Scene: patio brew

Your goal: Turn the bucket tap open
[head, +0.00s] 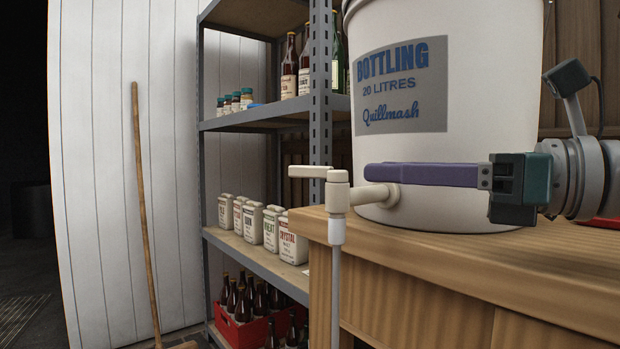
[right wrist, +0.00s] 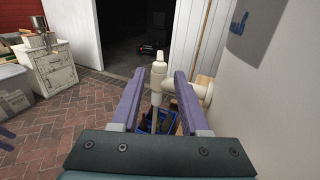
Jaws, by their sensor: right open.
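The white bucket (head: 445,95) stands on the wooden bench, labelled "BOTTLING 20 LITRES". Its cream tap (head: 338,195) sticks out low on its left side, with the lever (head: 305,171) pointing left and a pale tube (head: 335,270) hanging below. My right gripper (head: 368,172) reaches in from the right, level with the tap, its purple fingers beside the bucket wall. In the right wrist view the tap (right wrist: 158,75) shows between the two spread fingers (right wrist: 160,82), which hold nothing. A purple piece at that view's left edge looks like part of my left gripper.
The wooden bench (head: 480,255) lies under the bucket and my right gripper. A metal shelf (head: 260,262) with bottles and white tins stands behind at left. A red crate of bottles (head: 235,330) sits low. A broom (head: 143,200) leans on the white wall.

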